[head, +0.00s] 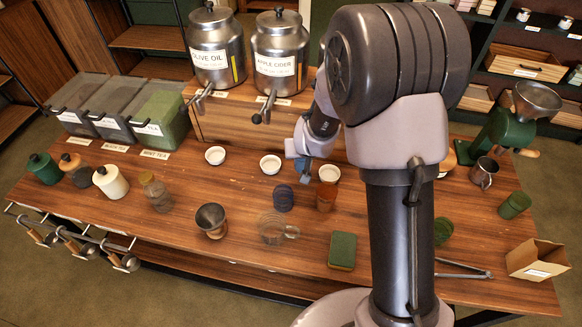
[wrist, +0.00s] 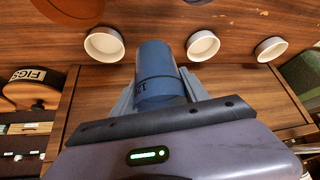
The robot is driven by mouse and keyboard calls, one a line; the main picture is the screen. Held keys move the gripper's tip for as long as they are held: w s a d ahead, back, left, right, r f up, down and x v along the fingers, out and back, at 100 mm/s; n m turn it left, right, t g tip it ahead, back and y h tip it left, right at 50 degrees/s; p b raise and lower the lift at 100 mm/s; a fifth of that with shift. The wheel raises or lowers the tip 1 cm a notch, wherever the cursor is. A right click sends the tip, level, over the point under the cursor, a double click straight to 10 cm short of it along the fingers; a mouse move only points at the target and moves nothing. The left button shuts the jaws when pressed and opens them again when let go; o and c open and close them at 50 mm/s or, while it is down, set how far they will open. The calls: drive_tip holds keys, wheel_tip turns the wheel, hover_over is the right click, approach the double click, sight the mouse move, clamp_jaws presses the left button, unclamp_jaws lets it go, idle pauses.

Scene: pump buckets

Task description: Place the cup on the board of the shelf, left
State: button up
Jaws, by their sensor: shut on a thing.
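A blue cup (wrist: 157,75) with a dark band and small marking is between the two fingers of my gripper (wrist: 160,95) in the wrist view. The gripper is shut on it. In the head view the gripper (head: 306,152) is above the long wooden table, near the white bowls, with a bit of the blue cup (head: 302,166) showing below it. My arm hides part of the table there. Open shelves stand at the back left (head: 150,37) and back right (head: 530,65); I cannot tell which one the task means.
A wooden stand (head: 230,127) carries two steel drums (head: 215,55) labelled olive oil and apple cider. White bowls (head: 270,164) stand in front of it. Tea bins (head: 160,120), jars and several cups crowd the table. A green grinder (head: 507,125) and cardboard box (head: 537,260) are right.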

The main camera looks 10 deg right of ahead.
wheel_tip(320, 180, down, 8)
drive_tip(key=b, duration=0.4)
drive_tip(key=shift+r+b, duration=0.25)
drive_tip(key=shift+b, duration=0.05)
drive_tip(key=shift+r+p, duration=0.25)
drive_tip(key=shift+p, duration=0.05)
drive_tip(key=shift+f, duration=0.25)
drive_tip(key=o, duration=1.3)
drive_tip(key=shift+r, duration=0.1)
